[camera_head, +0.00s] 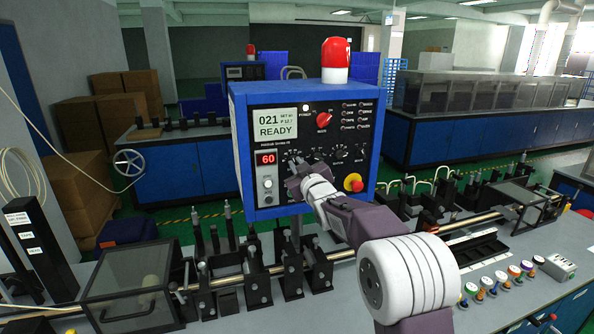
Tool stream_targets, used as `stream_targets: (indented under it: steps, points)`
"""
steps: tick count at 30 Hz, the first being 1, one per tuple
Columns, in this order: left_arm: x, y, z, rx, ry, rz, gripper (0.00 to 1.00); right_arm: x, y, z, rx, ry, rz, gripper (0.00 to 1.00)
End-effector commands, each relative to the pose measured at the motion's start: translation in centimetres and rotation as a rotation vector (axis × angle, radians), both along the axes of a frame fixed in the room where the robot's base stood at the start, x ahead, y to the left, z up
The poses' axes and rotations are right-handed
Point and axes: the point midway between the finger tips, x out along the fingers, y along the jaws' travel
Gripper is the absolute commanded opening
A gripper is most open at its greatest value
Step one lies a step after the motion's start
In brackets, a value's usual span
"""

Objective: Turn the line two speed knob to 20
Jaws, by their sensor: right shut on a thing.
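A blue control box (306,97) stands on the bench with its black front panel facing me. Its pale screen (277,123) reads 021 and READY, and a red display (266,159) below it reads 60. My right gripper (293,164) is at the lower middle of the panel, shut on a small knob there. The gripper hides that knob, so its pointer and label cannot be read. Another small black knob (342,153) shows just right of the gripper. My left gripper is not in view.
A red selector knob (323,120) sits above, and a red stop button (354,183) on yellow lies at the lower right of the panel. A red lamp (335,60) tops the box. Rollers and black stands (257,275) line the bench below.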

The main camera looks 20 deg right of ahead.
Motion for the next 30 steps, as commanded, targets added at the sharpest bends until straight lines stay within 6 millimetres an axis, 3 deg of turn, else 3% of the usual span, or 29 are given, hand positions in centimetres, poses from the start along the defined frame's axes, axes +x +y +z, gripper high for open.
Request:
stream_targets:
  steps: [1, 12, 30]
  points:
    - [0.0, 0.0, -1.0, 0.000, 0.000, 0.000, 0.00, 0.0, 0.0, -0.6, -0.037, -0.001, 0.000, 0.00]
    - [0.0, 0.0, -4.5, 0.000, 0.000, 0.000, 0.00, 0.0, -0.1, -0.6, -0.382, -0.012, -0.001, 0.00]
    - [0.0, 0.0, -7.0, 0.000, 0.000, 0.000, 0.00, 0.0, -0.1, -0.2, -0.828, -0.024, 0.000, 0.00]
